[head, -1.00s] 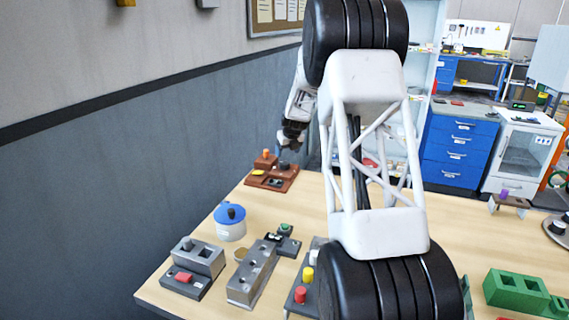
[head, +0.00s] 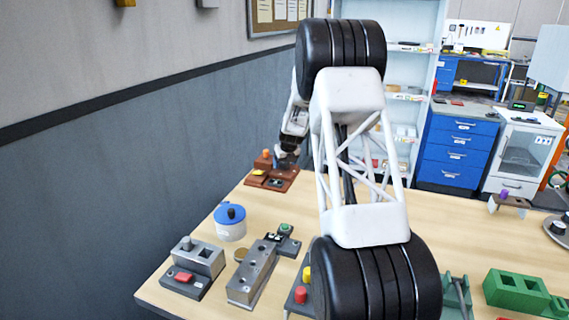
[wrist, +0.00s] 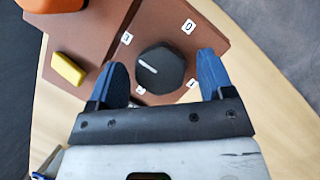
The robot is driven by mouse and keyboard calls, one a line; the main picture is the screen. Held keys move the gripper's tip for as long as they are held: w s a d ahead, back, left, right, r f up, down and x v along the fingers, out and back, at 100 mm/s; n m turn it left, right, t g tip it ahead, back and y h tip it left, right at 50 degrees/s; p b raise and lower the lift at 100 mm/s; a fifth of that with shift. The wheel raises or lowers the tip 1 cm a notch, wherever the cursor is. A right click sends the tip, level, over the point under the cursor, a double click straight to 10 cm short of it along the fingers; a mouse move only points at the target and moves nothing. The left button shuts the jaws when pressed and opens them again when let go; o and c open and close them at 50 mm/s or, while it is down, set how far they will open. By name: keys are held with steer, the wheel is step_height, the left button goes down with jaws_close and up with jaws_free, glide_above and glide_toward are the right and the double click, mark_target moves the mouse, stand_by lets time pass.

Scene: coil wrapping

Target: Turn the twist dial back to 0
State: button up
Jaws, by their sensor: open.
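The twist dial (wrist: 160,70) is a dark round knob on a brown panel (wrist: 105,22), with small white number tags around it. The tag reading 0 (wrist: 188,26) is at its upper right. The dial's white pointer line points to the upper left, away from the 0 tag. My gripper (wrist: 162,62) is open, its two blue fingers on either side of the dial with gaps showing. I cannot tell whether the fingertips are level with the knob. In the head view my gripper (head: 286,160) is over the brown unit (head: 272,178) and hides part of it.
A yellow block (wrist: 68,69) and an orange part (wrist: 55,5) sit on the brown unit beside the dial. On the table (head: 205,290) nearer me are a blue-lidded pot (head: 230,225) and grey fixtures (head: 250,275). A green block (head: 515,290) lies at the right.

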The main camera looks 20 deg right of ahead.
steer(key=c, duration=0.9)
